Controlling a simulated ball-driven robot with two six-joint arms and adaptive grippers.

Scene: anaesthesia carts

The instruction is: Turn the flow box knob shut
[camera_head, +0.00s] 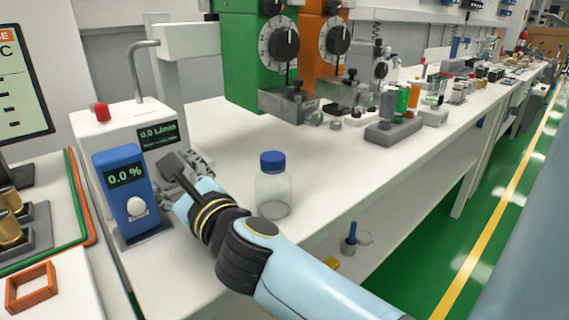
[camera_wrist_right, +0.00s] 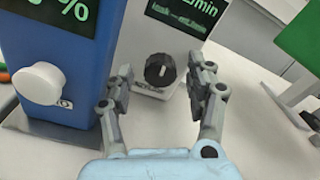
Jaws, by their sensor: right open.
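The flow box (camera_head: 97,128) is a white box at the left in the head view, with a dark display reading 0.0 L/min in green. Its black round knob (camera_wrist_right: 160,69) shows in the right wrist view, with a light mark on its face, below the display. In the head view my gripper and wrist hide the knob. My right gripper (camera_wrist_right: 163,78) is open, with one finger to each side of the knob, and clear gaps show between fingers and knob. It also shows in the head view (camera_head: 183,172), in front of the box. My left gripper is not in view.
A blue box (camera_head: 124,180) with a white knob and 0.0 % display stands close left of my gripper. A blue-capped bottle (camera_head: 273,190) stands right of my wrist. Green (camera_head: 245,70) and orange units stand behind. Bare white tabletop lies between.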

